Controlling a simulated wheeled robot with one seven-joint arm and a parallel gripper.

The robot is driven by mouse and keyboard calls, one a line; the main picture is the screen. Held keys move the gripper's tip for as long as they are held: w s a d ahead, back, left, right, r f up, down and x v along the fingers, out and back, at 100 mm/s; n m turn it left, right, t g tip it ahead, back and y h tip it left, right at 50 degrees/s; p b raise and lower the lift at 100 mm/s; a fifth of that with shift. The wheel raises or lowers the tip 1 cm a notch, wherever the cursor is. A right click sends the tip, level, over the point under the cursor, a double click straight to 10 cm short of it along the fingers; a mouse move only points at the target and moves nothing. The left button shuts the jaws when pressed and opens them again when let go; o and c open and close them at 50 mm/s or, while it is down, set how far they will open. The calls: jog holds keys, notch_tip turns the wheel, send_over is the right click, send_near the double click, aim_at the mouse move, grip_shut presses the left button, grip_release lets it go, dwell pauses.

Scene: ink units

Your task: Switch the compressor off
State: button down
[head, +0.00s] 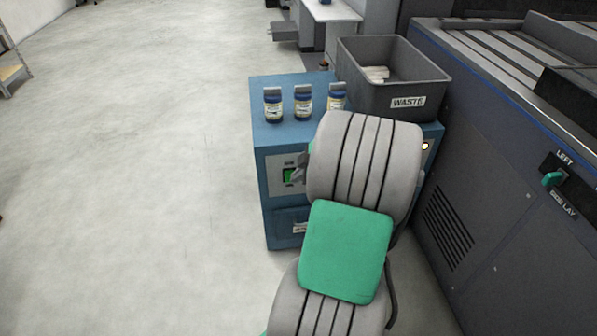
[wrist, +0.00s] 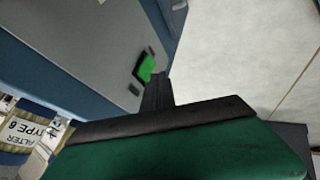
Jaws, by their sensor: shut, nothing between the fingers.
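The compressor appears to be the blue cabinet (head: 262,170) behind my arm, with a pale front panel. A green switch (head: 288,175) in a dark frame sits on that panel, under a small label too blurred to read. It also shows in the wrist view (wrist: 146,68). My gripper (head: 299,172) is mostly hidden behind my arm in the head view. In the wrist view its shut, empty fingers (wrist: 157,80) point at the panel, close beside the switch. I cannot tell whether they touch it. A small lamp (head: 425,146) glows on the cabinet's right side.
Three labelled jars (head: 303,103) stand on the cabinet top, beside a grey bin (head: 372,95) marked WASTE. A large dark machine (head: 490,170) with a green side-lay knob (head: 552,179) stands close on the right. The pale floor (head: 130,180) on the left is clear.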

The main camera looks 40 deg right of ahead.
jog(key=p+v, duration=0.4)
jog(key=v, duration=0.6)
jog(key=shift+w+r, duration=0.25)
jog(key=shift+r, duration=0.2)
